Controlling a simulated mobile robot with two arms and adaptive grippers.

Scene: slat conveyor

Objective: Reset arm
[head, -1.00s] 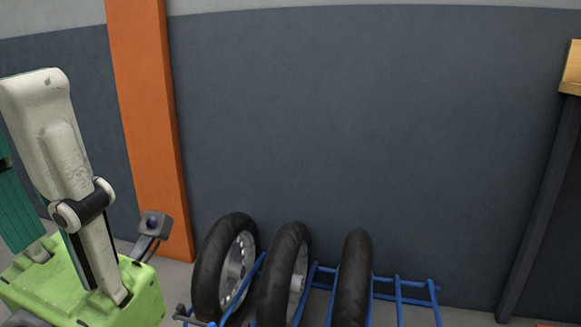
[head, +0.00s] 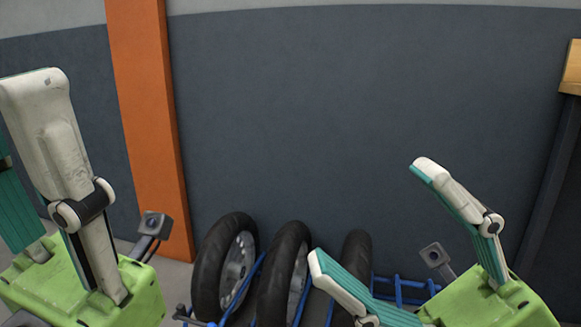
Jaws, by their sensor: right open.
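My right gripper (head: 371,213) is in the lower right of the head view, with a green body and white fingers with teal pads. Its fingers are spread wide apart, with nothing between them. My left gripper (head: 14,125) is at the left edge, pointing up. Its near white finger shows whole; its teal-padded far finger is cut off by the frame edge. The two fingers stand apart and I see nothing held between them.
Black tyres (head: 225,265) stand upright in a blue rack (head: 402,287) by the dark grey wall (head: 330,120). My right gripper overlaps the rack in view. An orange post (head: 150,130) stands left. A wood-topped dark frame (head: 572,68) is at right.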

